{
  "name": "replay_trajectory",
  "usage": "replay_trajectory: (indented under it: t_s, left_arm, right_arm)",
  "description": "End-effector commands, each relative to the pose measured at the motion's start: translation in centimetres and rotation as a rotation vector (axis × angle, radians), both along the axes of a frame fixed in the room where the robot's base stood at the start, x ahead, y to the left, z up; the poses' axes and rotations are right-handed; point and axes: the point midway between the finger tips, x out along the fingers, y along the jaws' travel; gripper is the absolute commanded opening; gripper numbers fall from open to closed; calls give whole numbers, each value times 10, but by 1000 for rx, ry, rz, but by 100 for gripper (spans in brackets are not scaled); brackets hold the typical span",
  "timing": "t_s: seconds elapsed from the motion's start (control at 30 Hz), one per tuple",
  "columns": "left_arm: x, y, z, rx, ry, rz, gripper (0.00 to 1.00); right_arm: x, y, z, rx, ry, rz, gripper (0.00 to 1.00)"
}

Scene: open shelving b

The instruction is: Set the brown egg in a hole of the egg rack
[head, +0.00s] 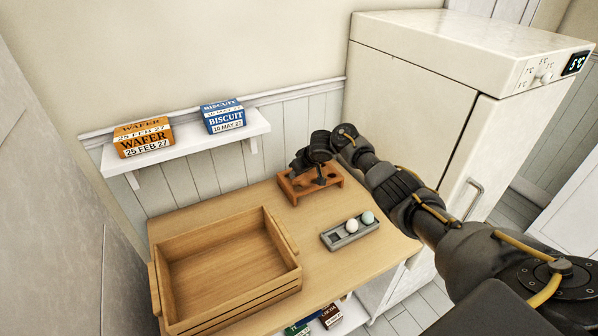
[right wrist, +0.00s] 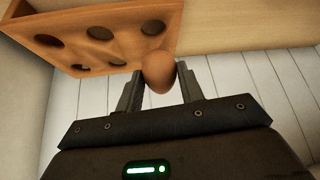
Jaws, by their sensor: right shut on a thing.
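The brown egg (right wrist: 160,70) is between the fingers of my right gripper (right wrist: 160,86) in the right wrist view; the gripper is shut on it. The egg overlaps the near edge of the brown wooden egg rack (right wrist: 108,15), and several of the rack's round holes look empty. Whether the egg touches the rack, I cannot tell. In the head view, my right gripper (head: 309,168) is over the egg rack (head: 292,198) at the back of the wooden counter, hiding part of it and the egg. My left gripper is not in view.
A grey tray (head: 342,243) with a white egg (head: 352,226) and a pale green egg (head: 367,217) sits in front of the rack. A wooden crate (head: 215,307) fills the counter's left. A wall shelf (head: 187,144) holds wafer (head: 145,138) and biscuit (head: 223,117) boxes. A fridge (head: 420,85) stands right.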

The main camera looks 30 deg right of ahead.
Motion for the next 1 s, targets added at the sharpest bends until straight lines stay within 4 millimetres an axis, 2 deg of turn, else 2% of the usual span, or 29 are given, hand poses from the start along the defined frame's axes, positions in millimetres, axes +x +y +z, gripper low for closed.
replay_trajectory:
  t_s: [1.0]
  left_arm:
    - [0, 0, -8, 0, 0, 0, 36]
  right_arm:
    - [0, 0, -13, 0, 1, 0, 30]
